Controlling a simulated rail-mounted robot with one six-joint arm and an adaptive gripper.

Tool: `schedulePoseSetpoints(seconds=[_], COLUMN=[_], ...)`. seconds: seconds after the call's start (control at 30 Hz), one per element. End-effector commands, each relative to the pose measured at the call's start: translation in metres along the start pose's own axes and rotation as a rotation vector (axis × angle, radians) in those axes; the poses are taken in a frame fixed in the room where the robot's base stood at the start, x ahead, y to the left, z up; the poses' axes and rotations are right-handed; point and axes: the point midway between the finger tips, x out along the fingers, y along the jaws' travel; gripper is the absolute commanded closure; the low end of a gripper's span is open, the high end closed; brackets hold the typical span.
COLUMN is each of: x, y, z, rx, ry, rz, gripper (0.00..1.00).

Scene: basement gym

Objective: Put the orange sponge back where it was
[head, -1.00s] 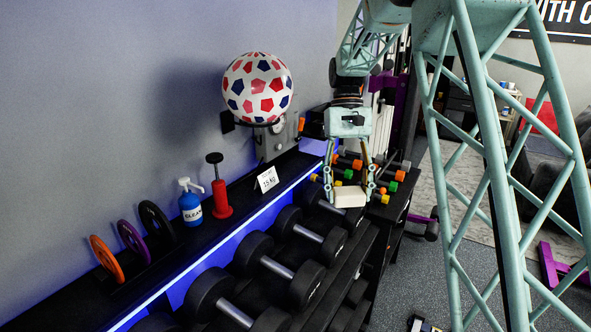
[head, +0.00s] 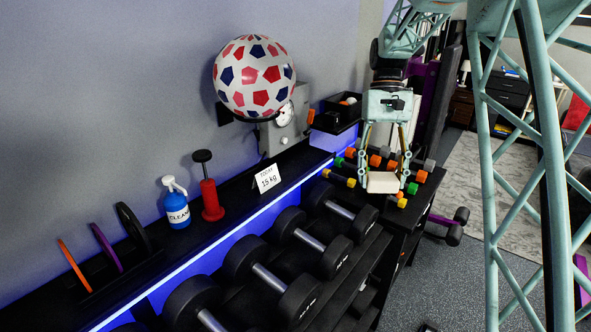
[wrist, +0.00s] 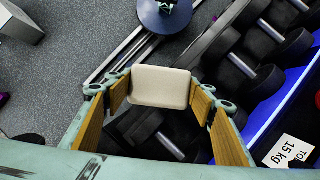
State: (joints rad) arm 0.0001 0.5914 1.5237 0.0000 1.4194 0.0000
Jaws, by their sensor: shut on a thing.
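My gripper (head: 383,180) is shut on a cream, rounded block (head: 382,183), which looks like a sponge but is not orange. In the wrist view the block (wrist: 160,87) sits between the fingertips, with the wood-toned finger pads on either side. It is held in the air; in the head view it appears in front of the small coloured dumbbells. I see no orange sponge in either view.
Large dumbbells (head: 265,279) fill the rack below.

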Motion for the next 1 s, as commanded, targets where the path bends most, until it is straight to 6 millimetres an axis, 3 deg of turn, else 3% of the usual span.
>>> schedulePoseSetpoints(seconds=[0.67,1.0], x=[0.000,0.002], y=[-0.002,-0.025], z=[-0.001,-0.013], rx=[0.017,0.215], ry=[0.000,-0.001], rz=[-0.008,-0.090], gripper=[0.59,0.59])
